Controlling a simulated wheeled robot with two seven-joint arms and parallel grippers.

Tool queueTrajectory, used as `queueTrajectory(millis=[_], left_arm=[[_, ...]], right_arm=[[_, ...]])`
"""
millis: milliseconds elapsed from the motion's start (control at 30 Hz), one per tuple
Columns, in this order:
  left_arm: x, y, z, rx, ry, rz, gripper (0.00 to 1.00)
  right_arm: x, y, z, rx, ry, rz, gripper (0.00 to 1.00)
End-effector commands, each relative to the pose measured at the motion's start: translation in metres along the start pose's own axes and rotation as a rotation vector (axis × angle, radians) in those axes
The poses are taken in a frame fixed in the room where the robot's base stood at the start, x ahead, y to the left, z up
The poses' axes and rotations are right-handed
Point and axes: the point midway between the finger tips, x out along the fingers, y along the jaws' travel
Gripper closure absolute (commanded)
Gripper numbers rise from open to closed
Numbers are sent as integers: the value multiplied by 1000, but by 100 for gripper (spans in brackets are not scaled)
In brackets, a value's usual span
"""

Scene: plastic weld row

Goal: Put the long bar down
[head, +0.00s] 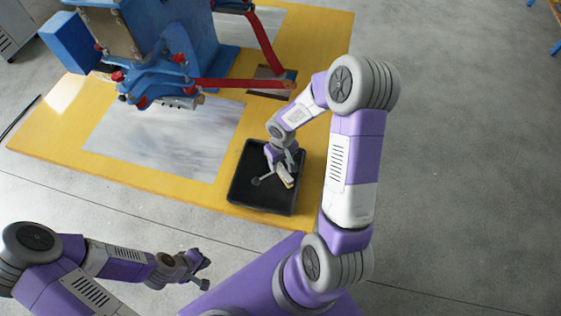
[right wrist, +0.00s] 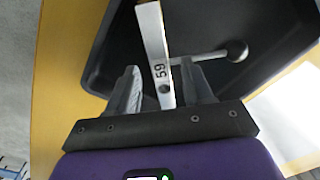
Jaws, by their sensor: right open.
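The long bar (right wrist: 153,42) is pale and flat, marked 59, with a dark hole near its near end. It also shows in the head view (head: 288,181), at the black tray (head: 236,190). My right gripper (head: 282,166) is low over the tray. In the right wrist view its two fingers (right wrist: 162,82) are open, one on each side of the bar's near end. A thin grey rod with a ball end (right wrist: 237,50) sticks out beside the bar; I cannot tell if they are joined. My left gripper (head: 200,270) is away from the tray, its jaw state unclear.
The tray stands at the near right edge of a yellow table (head: 60,130). A blue machine (head: 170,45) with red arms (head: 240,84) stands behind it. A grey sheet (head: 165,135) lies left of the tray. The floor to the right is clear.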

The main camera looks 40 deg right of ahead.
Motion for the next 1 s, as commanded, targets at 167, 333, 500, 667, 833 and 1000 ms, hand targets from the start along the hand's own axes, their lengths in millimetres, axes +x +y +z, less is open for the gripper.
queueTrajectory(millis=[167,333,500,667,833,1000], left_arm=[[-13,5,1,0,0,0,100],[-22,8,1,0,0,0,100],[-28,10,1,0,0,0,100],[-29,11,1,0,0,0,100],[-29,11,1,0,0,0,100],[-29,11,1,0,0,0,100]], right_arm=[[-42,1,-1,2,7,2,49],[-79,0,-1,2,6,2,49],[-104,0,-1,0,5,1,49],[-114,0,0,1,3,0,49],[-114,0,0,0,2,0,49],[-114,0,0,0,2,0,49]])
